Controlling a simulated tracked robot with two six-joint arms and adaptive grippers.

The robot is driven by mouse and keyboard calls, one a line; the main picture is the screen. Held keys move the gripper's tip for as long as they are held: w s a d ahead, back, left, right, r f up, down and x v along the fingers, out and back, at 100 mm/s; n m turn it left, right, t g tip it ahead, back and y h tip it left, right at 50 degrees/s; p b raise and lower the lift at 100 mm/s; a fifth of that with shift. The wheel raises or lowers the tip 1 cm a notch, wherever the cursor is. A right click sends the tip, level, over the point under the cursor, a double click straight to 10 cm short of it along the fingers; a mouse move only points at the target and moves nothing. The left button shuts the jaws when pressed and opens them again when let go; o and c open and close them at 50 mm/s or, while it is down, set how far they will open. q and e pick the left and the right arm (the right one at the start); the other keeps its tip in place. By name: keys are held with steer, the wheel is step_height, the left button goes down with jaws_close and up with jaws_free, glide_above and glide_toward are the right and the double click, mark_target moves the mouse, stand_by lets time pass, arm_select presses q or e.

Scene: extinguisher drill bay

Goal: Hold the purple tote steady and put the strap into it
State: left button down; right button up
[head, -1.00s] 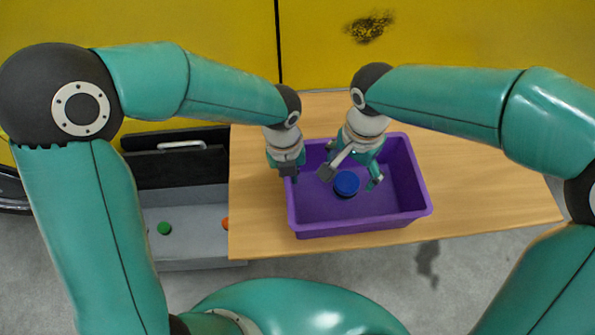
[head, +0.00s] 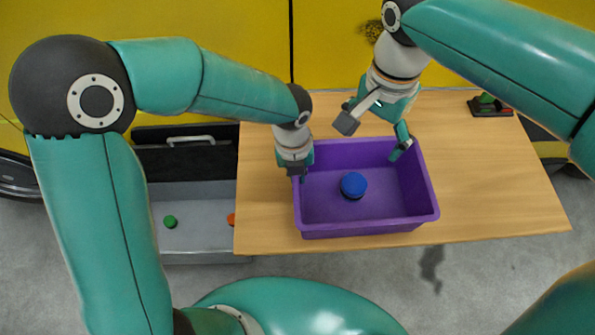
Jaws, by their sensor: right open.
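The purple tote (head: 368,227) stands upright on the wooden table. The strap (head: 353,184), a round blue roll with a dark lower part, lies on the tote's floor near its middle. My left gripper (head: 298,176) is at the tote's left wall near the far corner and appears shut on the rim; its fingertips are partly hidden. My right gripper (head: 375,137) is open and empty above the tote's far rim, with its fingers spread apart. It is clear of the strap.
The wooden table (head: 485,190) is mostly bare right of the tote. A dark tray (head: 477,107) with small green and red items lies at its far right. Left of the table is an open grey drawer or case (head: 195,232) holding a green ball (head: 170,221) and an orange item (head: 231,219).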

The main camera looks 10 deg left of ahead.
arm_select(q)
steer(key=c, duration=1.2)
jaws_free()
steer(key=shift+c, duration=0.2)
steer(key=shift+r, duration=0.1)
step_height(320, 180, up, 12)
steer(key=shift+a, duration=0.3)
